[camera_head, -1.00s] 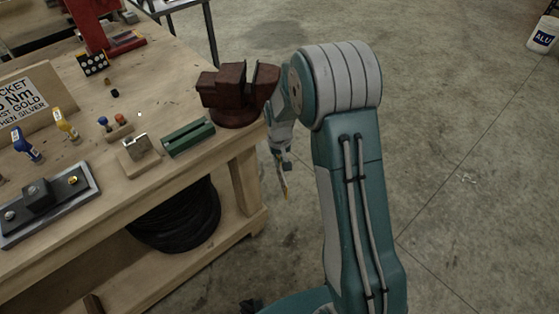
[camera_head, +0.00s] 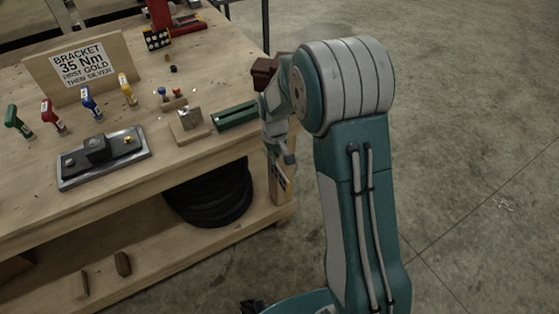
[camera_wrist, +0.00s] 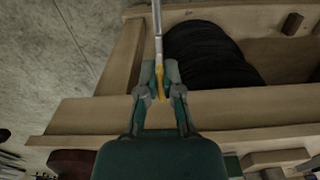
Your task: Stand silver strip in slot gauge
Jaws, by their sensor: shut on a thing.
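My gripper (camera_wrist: 160,82) is shut on a slim silver strip (camera_wrist: 157,30) with a yellow part between the fingertips. In the head view my gripper (camera_head: 284,180) hangs low beside the bench's right end, below its top, with a bit of yellow showing. A green block with a long groove (camera_head: 234,116) lies near the bench's right edge. Left of it stands a small wooden block with a metal piece (camera_head: 188,124). I cannot tell which of these is the slot gauge. The strip is apart from both blocks.
A dark red vise (camera_head: 265,72) is mostly hidden behind my arm. A bracket plate (camera_head: 103,158), colored-handled tools (camera_head: 90,102) and a sign board (camera_head: 85,66) stand on the bench (camera_head: 185,165). A black coil (camera_head: 210,200) sits below. Open floor lies to the right.

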